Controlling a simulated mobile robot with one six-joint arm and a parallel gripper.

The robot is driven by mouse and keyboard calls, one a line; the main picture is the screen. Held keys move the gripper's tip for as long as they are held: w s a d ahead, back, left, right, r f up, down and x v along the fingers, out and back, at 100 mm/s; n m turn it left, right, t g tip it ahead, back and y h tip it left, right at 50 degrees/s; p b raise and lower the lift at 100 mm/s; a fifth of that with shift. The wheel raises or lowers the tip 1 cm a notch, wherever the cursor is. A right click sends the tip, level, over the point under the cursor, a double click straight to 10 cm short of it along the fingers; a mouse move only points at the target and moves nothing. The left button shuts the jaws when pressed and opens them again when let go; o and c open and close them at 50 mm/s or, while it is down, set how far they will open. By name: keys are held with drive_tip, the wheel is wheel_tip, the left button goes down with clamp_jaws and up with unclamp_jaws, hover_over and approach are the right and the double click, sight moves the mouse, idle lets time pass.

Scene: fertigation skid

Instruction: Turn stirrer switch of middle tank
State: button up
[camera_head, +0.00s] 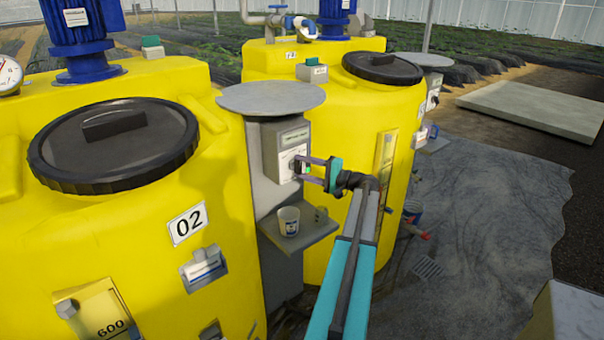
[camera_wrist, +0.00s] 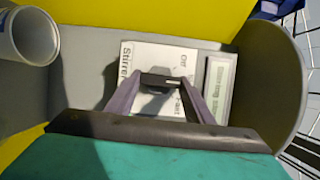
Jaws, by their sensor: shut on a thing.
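The stirrer switch is a black knob (camera_wrist: 158,80) on a white plate (camera_wrist: 125,65) with the words "Stirrer", "Off" and "Fast", partly covered. A small display (camera_wrist: 218,85) beside the plate shows text that begins with "Stirring". In the head view the switch box (camera_head: 290,150) is on a grey post by the yellow tank marked 02 (camera_head: 130,235). My gripper (camera_head: 302,168) reaches it from the right. Its two fingers (camera_wrist: 160,92) are shut on the knob, one on each side. Part of the plate is hidden behind the fingers.
A grey shelf (camera_head: 312,235) below the box holds a white cup (camera_head: 289,221), also near the wrist view's left edge (camera_wrist: 30,38). A round grey cover (camera_head: 270,97) overhangs the box. Another yellow tank (camera_head: 340,100) stands close behind. Open floor (camera_head: 490,200) lies at right.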

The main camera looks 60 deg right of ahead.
drive_tip(key=shift+a+f+m+t+h+b, duration=0.15)
drive_tip(key=shift+m+t+h+b, duration=0.3)
drive_tip(key=shift+m, duration=1.15)
drive_tip(key=shift+d+f+m+t+h+b, duration=0.15)
drive_tip(key=shift+m+t+b, duration=0.35)
drive_tip(key=shift+m, duration=1.1)
drive_tip(key=shift+a+f+m+t+h+b, duration=0.1)
drive_tip(key=shift+m+t+h+b, duration=0.35)
drive_tip(key=shift+m, duration=1.15)
drive_tip(key=o, duration=1)
drive_tip(key=shift+o, duration=0.2)
drive_tip(key=shift+s, duration=0.1)
drive_tip(key=b+v, duration=0.2)
drive_tip(key=v, duration=1.1)
drive_tip(key=shift+s+f, duration=0.15)
drive_tip(key=shift+s, duration=0.1)
